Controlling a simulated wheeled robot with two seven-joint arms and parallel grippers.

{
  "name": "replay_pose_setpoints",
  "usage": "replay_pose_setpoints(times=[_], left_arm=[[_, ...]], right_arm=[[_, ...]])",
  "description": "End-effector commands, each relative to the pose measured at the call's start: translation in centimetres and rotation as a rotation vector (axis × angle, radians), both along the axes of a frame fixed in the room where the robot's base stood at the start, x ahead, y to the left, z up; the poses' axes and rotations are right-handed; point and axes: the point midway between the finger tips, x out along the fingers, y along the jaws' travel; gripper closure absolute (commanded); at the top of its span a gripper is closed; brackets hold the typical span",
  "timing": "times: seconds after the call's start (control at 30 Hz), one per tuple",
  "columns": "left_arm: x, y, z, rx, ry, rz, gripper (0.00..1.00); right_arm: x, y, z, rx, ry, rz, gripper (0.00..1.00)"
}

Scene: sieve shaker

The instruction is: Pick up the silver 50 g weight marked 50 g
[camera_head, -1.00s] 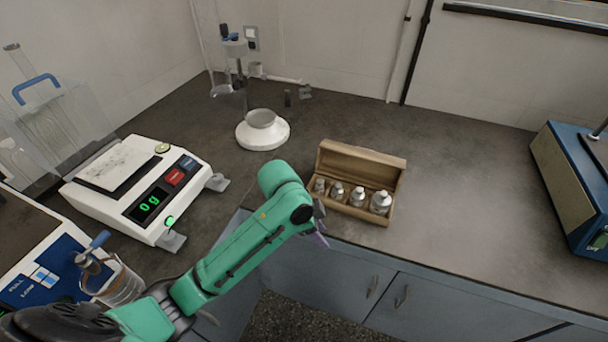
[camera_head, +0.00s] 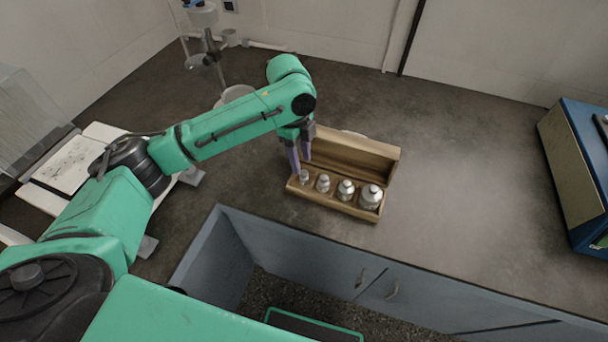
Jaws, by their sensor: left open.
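Several silver knobbed weights stand in a row in an open wooden box (camera_head: 335,205) on the bench, growing in size from left to right. The smallest weight (camera_head: 304,176) is at the left end, then a small one (camera_head: 323,183), a larger one (camera_head: 346,189) and the largest (camera_head: 371,197) at the right end. Their markings are too small to read, so I cannot tell which is the 50 g weight. My left gripper (camera_head: 299,167) is open, pointing down at the left end of the box, close by the smallest weight. Nothing shows in its jaws. My right gripper is not in view.
A balance (camera_head: 65,165) stands at the left, partly hidden by my arm. A stand with a white base is behind my forearm. A blue instrument (camera_head: 580,180) is at the right edge. The bench (camera_head: 465,200) right of the box is clear.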

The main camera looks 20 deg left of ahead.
Motion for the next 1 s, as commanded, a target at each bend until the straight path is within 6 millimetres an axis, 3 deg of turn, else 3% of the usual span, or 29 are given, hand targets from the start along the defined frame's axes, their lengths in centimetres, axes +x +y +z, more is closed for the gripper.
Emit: replay_pose_setpoints(times=[0.33,0.57,0.6,0.7,0.73,1.0], left_arm=[[-0.1,-0.6,-5.5,-0.001,0.001,0.0,0.54],[-0.1,-0.7,-6.3,-0.001,-0.003,0.0,0.54],[-0.1,-0.7,-6.2,-0.001,-0.003,0.0,0.58],[-0.1,-0.7,-6.2,-0.001,-0.003,0.0,0.96],[-0.1,-0.7,-6.2,-0.001,-0.003,0.0,1.0],[-0.1,-0.7,-6.1,-0.001,-0.003,0.0,1.0]], right_arm=[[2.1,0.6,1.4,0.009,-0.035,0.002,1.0],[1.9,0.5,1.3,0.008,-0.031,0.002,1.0],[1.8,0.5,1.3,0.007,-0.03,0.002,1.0],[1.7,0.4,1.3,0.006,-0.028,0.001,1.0],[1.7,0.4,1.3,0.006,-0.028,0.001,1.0],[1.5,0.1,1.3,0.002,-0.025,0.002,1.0]])
